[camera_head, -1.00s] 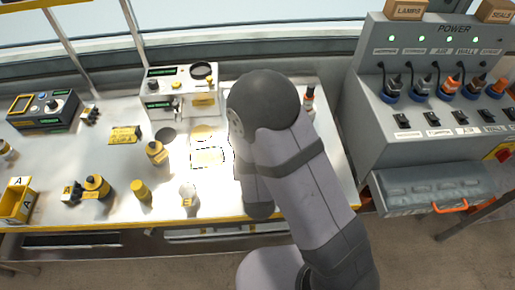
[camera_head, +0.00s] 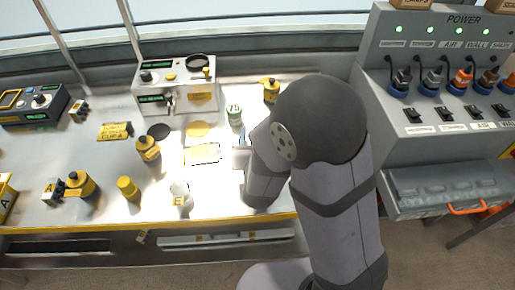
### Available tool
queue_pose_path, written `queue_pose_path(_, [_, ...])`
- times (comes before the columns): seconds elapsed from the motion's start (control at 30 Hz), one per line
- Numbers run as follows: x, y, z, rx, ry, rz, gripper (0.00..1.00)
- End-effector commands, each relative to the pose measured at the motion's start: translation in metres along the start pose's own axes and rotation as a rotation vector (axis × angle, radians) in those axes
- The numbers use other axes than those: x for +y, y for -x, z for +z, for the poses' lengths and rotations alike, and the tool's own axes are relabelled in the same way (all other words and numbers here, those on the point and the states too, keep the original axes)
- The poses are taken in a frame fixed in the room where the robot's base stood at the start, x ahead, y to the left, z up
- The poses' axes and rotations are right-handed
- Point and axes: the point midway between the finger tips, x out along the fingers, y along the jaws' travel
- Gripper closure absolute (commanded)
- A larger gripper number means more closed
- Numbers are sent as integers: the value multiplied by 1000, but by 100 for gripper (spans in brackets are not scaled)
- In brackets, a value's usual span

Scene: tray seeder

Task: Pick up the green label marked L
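I cannot make out a green label marked L in this view; my arm covers part of the bench's right end. A small white container with green markings that look like 75 (camera_head: 235,114) stands on the bench behind my gripper. My gripper (camera_head: 241,157) is low over the bench, largely hidden by my own wrist. Only a small grey part shows, right of a pale yellow rectangle (camera_head: 203,154). I cannot see its fingertips or whether it holds anything.
A grey power console (camera_head: 440,120) with plugs and switches stands at the right. Yellow-black bottles (camera_head: 147,149), a yellow cylinder (camera_head: 128,188) and a white cup (camera_head: 181,196) stand left of my arm. A white instrument (camera_head: 175,88) is at the back.

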Motion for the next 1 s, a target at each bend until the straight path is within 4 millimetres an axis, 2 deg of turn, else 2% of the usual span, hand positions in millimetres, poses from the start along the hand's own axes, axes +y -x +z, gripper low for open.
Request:
queue_pose_path(0.03, [0, -2, 5, 3, -4, -1, 47])
queue_pose_path(0.27, [0, -2, 5, 2, -2, -9, 47])
queue_pose_path(0.5, [0, -22, 2, -2, -1, -7, 47])
queue_pose_path(0.77, [0, -23, 2, -1, -1, -8, 47])
queue_pose_path(0.87, [0, -23, 2, -1, -1, -8, 66])
queue_pose_path(0.97, [0, -23, 2, -1, -1, -8, 90])
queue_pose_path(1.0, [0, -23, 2, -1, -1, -8, 90])
